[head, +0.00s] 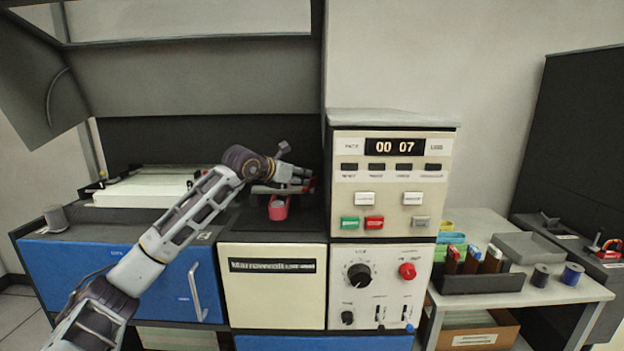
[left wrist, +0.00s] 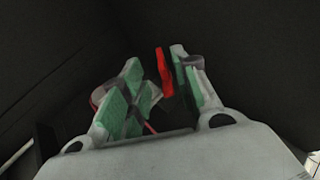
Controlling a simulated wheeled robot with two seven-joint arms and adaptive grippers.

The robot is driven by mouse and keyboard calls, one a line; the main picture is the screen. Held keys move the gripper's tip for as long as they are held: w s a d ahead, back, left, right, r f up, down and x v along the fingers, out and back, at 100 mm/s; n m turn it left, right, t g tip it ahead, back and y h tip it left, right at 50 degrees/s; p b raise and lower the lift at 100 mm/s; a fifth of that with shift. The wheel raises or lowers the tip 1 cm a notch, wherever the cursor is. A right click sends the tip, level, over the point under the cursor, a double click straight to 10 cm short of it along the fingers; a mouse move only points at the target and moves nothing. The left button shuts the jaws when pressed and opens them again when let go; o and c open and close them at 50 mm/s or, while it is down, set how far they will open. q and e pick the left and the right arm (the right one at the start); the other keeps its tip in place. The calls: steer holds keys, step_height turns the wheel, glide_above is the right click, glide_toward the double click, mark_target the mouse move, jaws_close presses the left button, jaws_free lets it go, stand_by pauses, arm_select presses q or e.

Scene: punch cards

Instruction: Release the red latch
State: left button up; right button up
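The red latch (left wrist: 164,70) is a small upright red piece in the left wrist view. It stands between the fingers of my left gripper (left wrist: 155,60), closer to the right-hand finger; whether it touches that finger I cannot tell. The gripper is open, with green pads showing. In the head view my left gripper (head: 300,177) is at the dark recess of the machine, and a bit of red (head: 310,186) shows beside its fingertips. The fingers hide most of the latch there. My right gripper is not in view.
A pinkish-red ring-shaped part (head: 278,210) sits just below the gripper. The control cabinet (head: 340,285) stands close on the right. A raised grey cover (head: 200,75) hangs above my arm. A white-topped unit (head: 140,190) lies left. A side table (head: 560,290) stands far right.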

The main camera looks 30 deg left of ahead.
mark_target(312, 179)
arm_select(q)
steer(key=x, duration=0.2)
steer(key=shift+w+f, duration=0.1)
steer(key=shift+w, duration=0.2)
steer(key=shift+x, duration=2.2)
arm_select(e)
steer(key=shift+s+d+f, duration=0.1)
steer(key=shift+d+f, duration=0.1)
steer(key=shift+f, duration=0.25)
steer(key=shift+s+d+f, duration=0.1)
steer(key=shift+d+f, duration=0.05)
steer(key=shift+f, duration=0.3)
arm_select(q)
steer(key=shift+d, duration=0.1)
jaws_close()
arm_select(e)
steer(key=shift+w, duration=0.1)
